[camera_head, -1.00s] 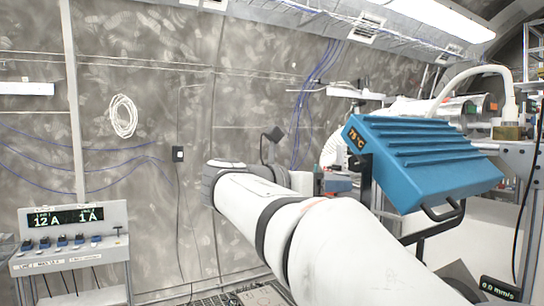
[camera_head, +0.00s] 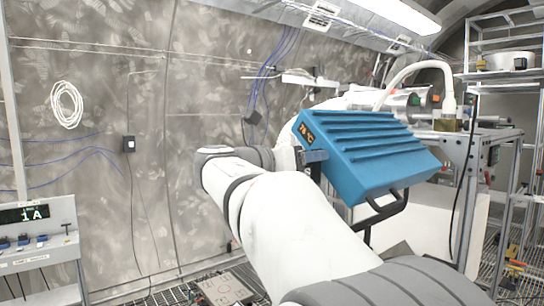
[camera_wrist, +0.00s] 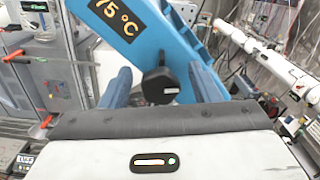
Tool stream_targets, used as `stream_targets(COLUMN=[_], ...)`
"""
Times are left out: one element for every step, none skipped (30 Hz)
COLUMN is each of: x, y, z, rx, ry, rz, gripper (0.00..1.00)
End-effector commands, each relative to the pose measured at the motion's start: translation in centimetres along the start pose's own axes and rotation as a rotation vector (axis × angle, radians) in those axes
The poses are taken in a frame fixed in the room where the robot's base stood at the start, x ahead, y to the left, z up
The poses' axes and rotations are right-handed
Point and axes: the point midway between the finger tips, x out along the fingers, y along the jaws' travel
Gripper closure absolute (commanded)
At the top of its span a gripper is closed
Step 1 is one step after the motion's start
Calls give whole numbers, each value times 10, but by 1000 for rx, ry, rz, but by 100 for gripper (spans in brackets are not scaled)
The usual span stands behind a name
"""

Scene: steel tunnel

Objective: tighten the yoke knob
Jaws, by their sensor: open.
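The black yoke knob (camera_wrist: 160,88) shows in the middle of the wrist view, on the near side of a blue ribbed housing (camera_head: 370,150) with an orange temperature display. The open blue fingers of my gripper (camera_wrist: 160,76) stand on either side of the knob, with gaps on both sides. I cannot tell how deep the knob sits between them. In the head view, a black yoke bar (camera_head: 385,212) shows under the housing; the knob cannot be made out there. The housing is tilted.
A steel frame bench (camera_head: 478,160) with pipework stands behind the housing, and shelving is at the far right. A supply panel (camera_head: 38,240) stands at the left. A wall box (camera_head: 129,144) and coiled white cable (camera_head: 67,105) are on the wall. A flat panel (camera_head: 225,289) lies on the grated floor.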

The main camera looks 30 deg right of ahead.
Motion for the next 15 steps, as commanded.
stream_targets(x=[0, 0, 0, 0, 0, 0, 0, 0, 0, 0, 0, 0, 0, 0, 0], y=[0, 0, 0, 0, 0, 0, 0, 0, 0, 0, 0, 0, 0, 0, 0], z=[0, 0, 0, 0, 0, 0, 0, 0, 0, 0, 0, 0, 0, 0, 0], rx=[0, 0, 0, 0, 0, 0, 0, 1, 1, 1, 1, 1, 1, 1, 1], ry=[0, 0, 0, 0, 0, 0, 0, 0, 0, 0, 0, 0, 0, 0, 0], rz=[0, 0, 0, 0, 0, 0, 0, 0, 0, 0, 0, 0, 0, 0, 0], gripper=[44, 44, 44, 46, 49, 52, 54, 57, 60, 62, 65, 68, 71, 73, 76])
